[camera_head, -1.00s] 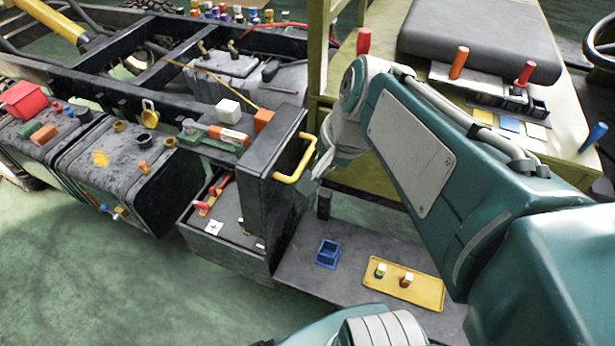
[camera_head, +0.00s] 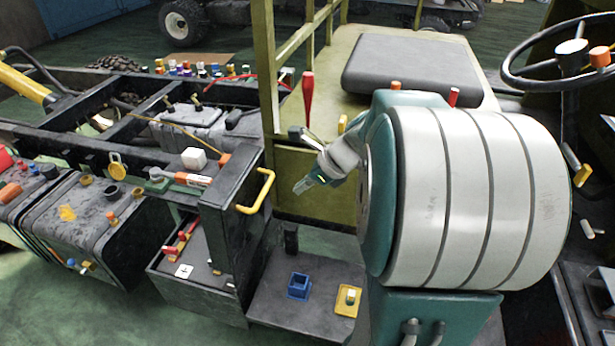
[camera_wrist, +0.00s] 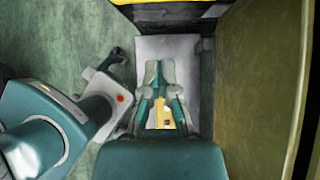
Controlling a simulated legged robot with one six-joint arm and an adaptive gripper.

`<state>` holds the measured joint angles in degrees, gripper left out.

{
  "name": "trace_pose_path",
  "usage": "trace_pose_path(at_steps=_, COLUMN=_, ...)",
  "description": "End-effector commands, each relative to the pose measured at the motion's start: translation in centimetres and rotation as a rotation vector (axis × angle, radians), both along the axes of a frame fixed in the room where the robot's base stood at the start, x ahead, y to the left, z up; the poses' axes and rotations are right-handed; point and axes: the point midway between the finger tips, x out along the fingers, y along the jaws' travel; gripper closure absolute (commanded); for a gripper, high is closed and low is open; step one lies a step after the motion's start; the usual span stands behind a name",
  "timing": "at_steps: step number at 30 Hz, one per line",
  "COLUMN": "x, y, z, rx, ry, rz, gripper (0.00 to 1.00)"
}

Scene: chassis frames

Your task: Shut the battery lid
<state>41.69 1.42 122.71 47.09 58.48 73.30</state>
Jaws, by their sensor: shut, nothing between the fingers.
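The battery lid (camera_head: 232,225) is a dark panel standing upright, open, at the right side of the battery box (camera_head: 200,298) in the head view. A yellow handle (camera_head: 258,193) is on the lid's right face. Red terminals (camera_head: 180,243) and a white plus mark show inside the uncovered box. My gripper (camera_head: 300,187) is shut and empty, to the right of the handle and apart from it in the picture. In the wrist view my gripper (camera_wrist: 160,64) points over a grey surface, its fingertips together. The lid is not clearly identifiable there.
A grey step (camera_head: 265,310) below carries a blue open box (camera_head: 299,286) and a yellow tray (camera_head: 343,308). An olive cab platform (camera_head: 300,185) stands behind my gripper. My arm hides much of the right side.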

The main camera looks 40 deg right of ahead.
Motion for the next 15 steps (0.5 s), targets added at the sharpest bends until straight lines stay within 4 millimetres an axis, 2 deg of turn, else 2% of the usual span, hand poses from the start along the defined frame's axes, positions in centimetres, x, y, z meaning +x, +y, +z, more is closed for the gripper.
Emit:
trace_pose_path(at_steps=6, x=2.0, y=1.8, z=-3.3, rx=0.001, ry=0.004, rz=0.004, gripper=1.0)
trace_pose_path(at_steps=15, x=4.9, y=4.0, z=-3.6, rx=-0.001, ry=0.0, rz=0.002, gripper=1.0)
